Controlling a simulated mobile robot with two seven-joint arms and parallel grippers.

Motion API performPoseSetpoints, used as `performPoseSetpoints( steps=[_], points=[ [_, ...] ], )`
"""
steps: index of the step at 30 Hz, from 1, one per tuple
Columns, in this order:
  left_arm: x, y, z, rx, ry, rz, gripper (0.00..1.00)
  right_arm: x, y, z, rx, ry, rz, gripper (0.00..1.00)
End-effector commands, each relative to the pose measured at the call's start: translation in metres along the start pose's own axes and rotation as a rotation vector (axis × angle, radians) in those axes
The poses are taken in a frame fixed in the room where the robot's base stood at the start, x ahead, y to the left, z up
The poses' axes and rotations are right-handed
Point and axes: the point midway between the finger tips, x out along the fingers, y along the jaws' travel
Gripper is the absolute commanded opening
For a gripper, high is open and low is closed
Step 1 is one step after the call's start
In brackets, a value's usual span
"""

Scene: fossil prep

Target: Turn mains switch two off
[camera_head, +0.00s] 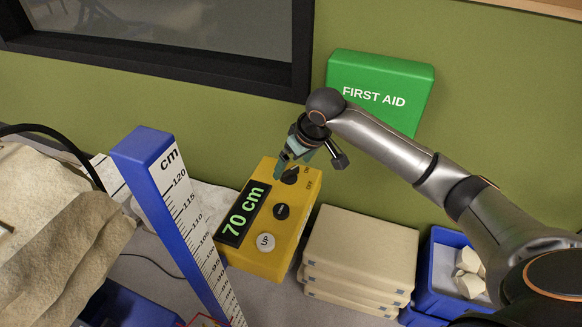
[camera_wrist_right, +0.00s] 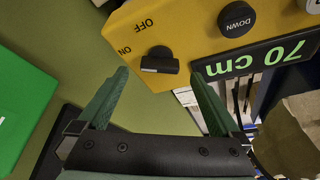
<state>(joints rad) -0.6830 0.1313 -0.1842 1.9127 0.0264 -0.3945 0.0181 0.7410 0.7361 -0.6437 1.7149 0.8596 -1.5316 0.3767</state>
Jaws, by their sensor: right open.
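A yellow control box (camera_head: 262,245) bears a black rotary switch (camera_head: 289,176) marked ON and OFF. The switch also shows in the right wrist view (camera_wrist_right: 160,61), its grip bar lying roughly level, with ON to its left and OFF above left. I see no label "two" on it. My right gripper (camera_head: 291,163) is open at the switch's end of the box. In the right wrist view its green fingertips (camera_wrist_right: 160,75) stand on either side of the switch, with no visible contact. My left gripper is not in view.
The box has a 70 cm display (camera_head: 243,214), a black DOWN button (camera_wrist_right: 237,19) and a white UP button (camera_head: 266,241). A blue measuring post (camera_head: 165,205) stands left. Stacked beige pads (camera_head: 360,250) and a blue bin (camera_head: 447,245) lie right; a green first aid box (camera_head: 380,85) is behind.

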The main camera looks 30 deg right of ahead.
Motion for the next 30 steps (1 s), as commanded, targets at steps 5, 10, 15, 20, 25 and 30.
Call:
performPoseSetpoints(
  steps=[5,10,15,20,25,30],
  points=[
    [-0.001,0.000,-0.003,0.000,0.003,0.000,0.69,0.021,0.000,0.000,0.000,-0.001,0.000,1.00],
    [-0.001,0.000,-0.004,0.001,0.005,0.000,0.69,0.029,0.000,0.000,-0.001,0.000,0.001,1.00],
    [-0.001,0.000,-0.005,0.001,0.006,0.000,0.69,0.029,0.000,0.000,-0.001,0.001,0.001,1.00],
    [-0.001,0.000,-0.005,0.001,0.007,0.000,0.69,0.029,0.000,0.000,-0.001,0.001,0.001,0.89],
    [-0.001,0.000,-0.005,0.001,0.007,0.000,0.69,0.029,0.000,0.000,-0.001,0.001,0.001,0.70],
    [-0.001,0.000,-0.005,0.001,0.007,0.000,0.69,0.029,0.000,0.000,-0.001,0.001,0.001,0.51]
  ],
)
